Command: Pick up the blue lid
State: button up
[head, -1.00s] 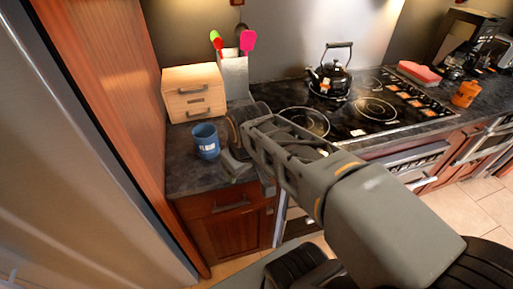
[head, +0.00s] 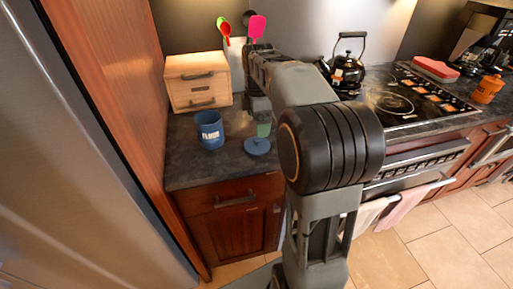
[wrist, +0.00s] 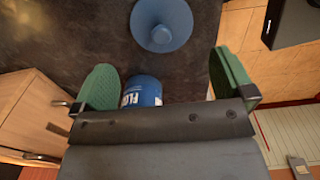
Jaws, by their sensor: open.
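The blue lid (head: 257,147) lies flat on the dark countertop, right of the blue flour canister (head: 209,130). In the wrist view the round lid (wrist: 178,35) with its central knob shows whole, beyond my fingertips. My gripper (head: 263,129) is just above and behind the lid in the head view, with one green finger showing. In the wrist view my gripper (wrist: 163,65) is open, its two green fingers wide apart with no object held. The canister (wrist: 146,90) shows partly between the fingers, its lower part hidden by the gripper body.
A wooden drawer box (head: 197,82) stands behind the canister. A utensil holder (head: 236,62) is behind my arm. A black kettle (head: 347,70) sits on the stove (head: 395,100) to the right. The counter's front edge is close to the lid.

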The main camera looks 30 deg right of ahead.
aim_at(257, 140)
jog(key=shift+a+f+b, duration=0.2)
jog(key=shift+f+b, duration=0.2)
jog(key=shift+f, duration=3.75)
jog(key=c, duration=0.6)
